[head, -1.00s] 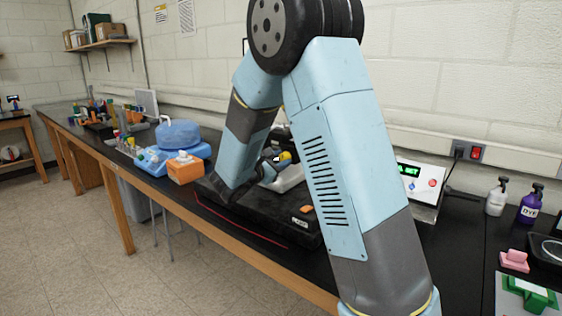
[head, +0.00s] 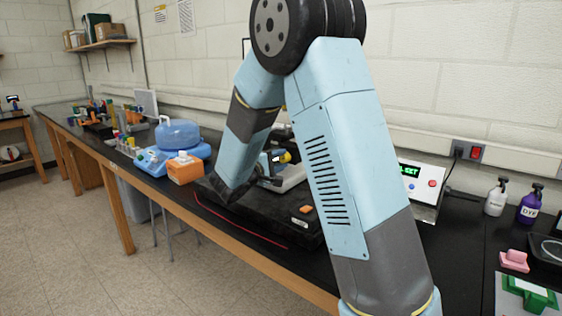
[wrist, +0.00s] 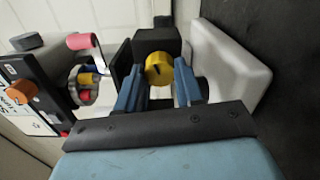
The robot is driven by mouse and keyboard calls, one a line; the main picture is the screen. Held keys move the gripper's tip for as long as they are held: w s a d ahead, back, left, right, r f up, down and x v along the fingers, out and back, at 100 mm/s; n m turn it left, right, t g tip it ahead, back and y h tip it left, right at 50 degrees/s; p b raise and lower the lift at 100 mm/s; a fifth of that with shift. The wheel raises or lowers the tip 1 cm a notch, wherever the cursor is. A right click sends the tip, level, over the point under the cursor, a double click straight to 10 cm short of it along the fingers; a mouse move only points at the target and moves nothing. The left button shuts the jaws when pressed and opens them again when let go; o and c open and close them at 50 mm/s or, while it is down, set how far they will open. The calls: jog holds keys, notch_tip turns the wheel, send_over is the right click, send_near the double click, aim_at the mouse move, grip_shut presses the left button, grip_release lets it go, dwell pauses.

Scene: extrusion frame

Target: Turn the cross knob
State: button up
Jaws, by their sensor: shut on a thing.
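A round yellow knob (wrist: 158,69) with a dark mark on its face sits on a black block (wrist: 150,45) in the wrist view. My gripper (wrist: 158,84) is shut on this yellow knob, with one blue finger on each side of it. The knob's far side is hidden, and I cannot tell a cross shape on it. In the head view my gripper (head: 270,162) is small and partly hidden by my arm, beside the yellow knob (head: 285,157).
A pale plate (wrist: 230,65) lies right of the block. Left of it stand an orange knob (wrist: 20,91) on a panel and a clear wheel (wrist: 84,84). A blue container (head: 178,134), an orange box (head: 185,168) and a lit display box (head: 422,185) stand on the bench.

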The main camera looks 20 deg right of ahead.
jog(key=shift+a+f+m, duration=0.1)
jog(key=shift+f+m, duration=0.1)
jog(key=shift+m, duration=1)
jog(key=shift+s, duration=0.1)
jog(key=o, duration=0.8)
jog(key=shift+o, duration=1.1)
jog(key=shift+m, duration=0.3)
jog(key=shift+r, duration=0.1)
jog(key=v, duration=1.3)
jog(key=shift+s+a, duration=0.2)
jog(key=shift+a, duration=0.15)
